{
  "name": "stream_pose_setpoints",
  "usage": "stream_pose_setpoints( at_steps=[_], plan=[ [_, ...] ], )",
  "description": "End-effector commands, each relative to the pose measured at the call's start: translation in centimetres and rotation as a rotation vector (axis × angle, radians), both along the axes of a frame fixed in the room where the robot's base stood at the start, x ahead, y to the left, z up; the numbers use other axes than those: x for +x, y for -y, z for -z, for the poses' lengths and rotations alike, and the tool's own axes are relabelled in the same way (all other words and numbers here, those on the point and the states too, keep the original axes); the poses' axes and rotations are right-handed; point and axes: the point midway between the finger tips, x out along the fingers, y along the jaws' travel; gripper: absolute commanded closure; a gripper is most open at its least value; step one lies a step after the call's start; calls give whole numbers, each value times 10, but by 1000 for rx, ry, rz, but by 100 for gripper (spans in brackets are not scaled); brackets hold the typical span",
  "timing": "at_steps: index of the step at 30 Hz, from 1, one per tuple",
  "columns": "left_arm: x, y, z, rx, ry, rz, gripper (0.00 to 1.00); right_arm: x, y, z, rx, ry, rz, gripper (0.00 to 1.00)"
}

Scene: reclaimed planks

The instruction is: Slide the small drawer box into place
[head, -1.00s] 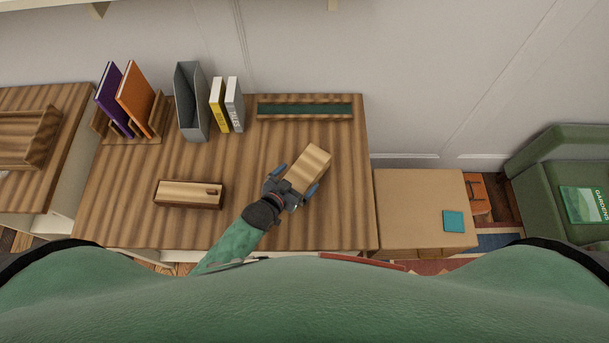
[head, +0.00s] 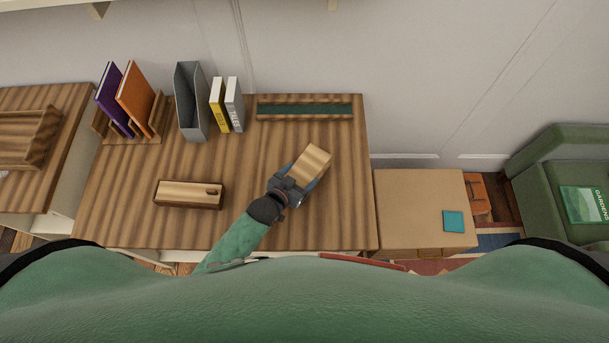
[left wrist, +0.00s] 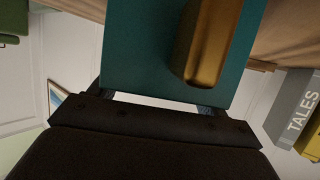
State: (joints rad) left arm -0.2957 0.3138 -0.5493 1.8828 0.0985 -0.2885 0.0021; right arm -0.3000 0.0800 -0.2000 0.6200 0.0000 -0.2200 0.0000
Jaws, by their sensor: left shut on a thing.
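The small drawer box (head: 311,160) shows in the head view as a pale wooden block over the right part of the desk, turned at a slant. In the left wrist view, a teal face (left wrist: 145,45) with a brass-coloured bar handle (left wrist: 207,45) fills the middle; it appears to be the box's near face. My left gripper (head: 297,180) is shut on the box at its near end. The fingers partly hide that end, and I cannot tell whether the box touches the desk. No opening for the box can be made out. My right gripper is not in view.
On the wooden desk (head: 130,223) lie a long wooden box (head: 188,194) and a green-lined tray (head: 305,117). A grey file holder (head: 190,105), upright books (head: 235,104) and a book rack (head: 152,133) stand at the back. The desk's right part is mostly clear.

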Motion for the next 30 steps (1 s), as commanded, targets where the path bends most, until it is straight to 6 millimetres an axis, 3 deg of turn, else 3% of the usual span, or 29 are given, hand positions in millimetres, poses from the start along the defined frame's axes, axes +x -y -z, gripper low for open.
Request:
stream_pose_setpoints(
  at_steps=[11, 30],
  plan=[
    [3, 0, -1, -1, 1, 0, 55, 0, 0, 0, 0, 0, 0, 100],
    [39, -5, -1, 0, 2, 0, 55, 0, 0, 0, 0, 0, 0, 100]
  ],
)
